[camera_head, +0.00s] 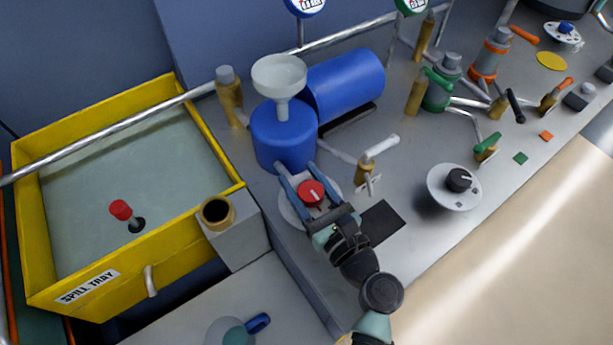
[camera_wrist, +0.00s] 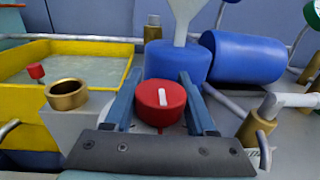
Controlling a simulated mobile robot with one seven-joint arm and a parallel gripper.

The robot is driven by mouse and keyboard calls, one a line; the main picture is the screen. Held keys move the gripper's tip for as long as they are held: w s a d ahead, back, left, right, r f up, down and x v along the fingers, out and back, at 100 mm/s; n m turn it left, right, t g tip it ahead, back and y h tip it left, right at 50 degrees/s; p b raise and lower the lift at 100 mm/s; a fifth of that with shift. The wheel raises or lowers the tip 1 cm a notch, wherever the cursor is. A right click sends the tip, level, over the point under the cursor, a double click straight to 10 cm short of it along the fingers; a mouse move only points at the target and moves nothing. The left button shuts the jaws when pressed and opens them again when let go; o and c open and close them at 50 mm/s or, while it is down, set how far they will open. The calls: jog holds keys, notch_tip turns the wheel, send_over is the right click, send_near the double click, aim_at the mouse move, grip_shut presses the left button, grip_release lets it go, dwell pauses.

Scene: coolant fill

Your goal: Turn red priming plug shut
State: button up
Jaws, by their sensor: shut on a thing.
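The red priming plug (camera_head: 311,192) is a round knob on a pale disc (camera_head: 290,209) in front of the blue pump body. My gripper (camera_head: 304,182) comes from the front right, with its two blue fingers on either side of the plug. In the wrist view my gripper (camera_wrist: 158,97) is shut on the red plug (camera_wrist: 160,103). A white mark on the plug's top points almost straight away from my gripper, tilted slightly left. The lower part of the plug and its seat are mostly hidden behind the gripper's dark palm bar.
The blue pump (camera_head: 283,138) with a white funnel (camera_head: 279,75) stands just behind. A brass valve with a white handle (camera_head: 380,146) is close on the right. The yellow spill tray (camera_head: 222,165) and a brass cup (camera_head: 216,212) are left. A black-knobbed dial (camera_head: 447,198) stands farther right.

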jog(key=n+g+y, duration=0.3)
jog(key=g+y, duration=0.1)
jog(key=n+g+y, duration=0.2)
jog(key=shift+s+a+n, duration=0.3)
jog(key=shift+s+a, duration=0.1)
jog(key=n+g+y+b, duration=0.1)
jog(key=n+g, duration=0.1)
jog(key=g, duration=0.1)
jog(key=s+n+g+y, duration=0.1)
jog(key=n+g, duration=0.1)
jog(key=g, duration=0.1)
jog(key=shift+a+b, duration=0.15)
jog(key=shift+b, duration=0.2)
jog(key=shift+s+a+n+g+b, duration=0.1)
jog(key=shift+s+n+g+b, duration=0.15)
jog(key=shift+n+g, duration=0.55)
jog(key=shift+s+n+g+b, duration=0.15)
jog(key=shift+n+g, duration=0.25)
jog(key=shift+g, duration=0.7)
jog(key=o, duration=1.4)
jog(key=shift+a, duration=0.1)
jog(key=shift+c, duration=0.2)
notch_tip(320, 180, up, 10)
jog(key=p, duration=0.3)
jog(key=shift+p, duration=0.35)
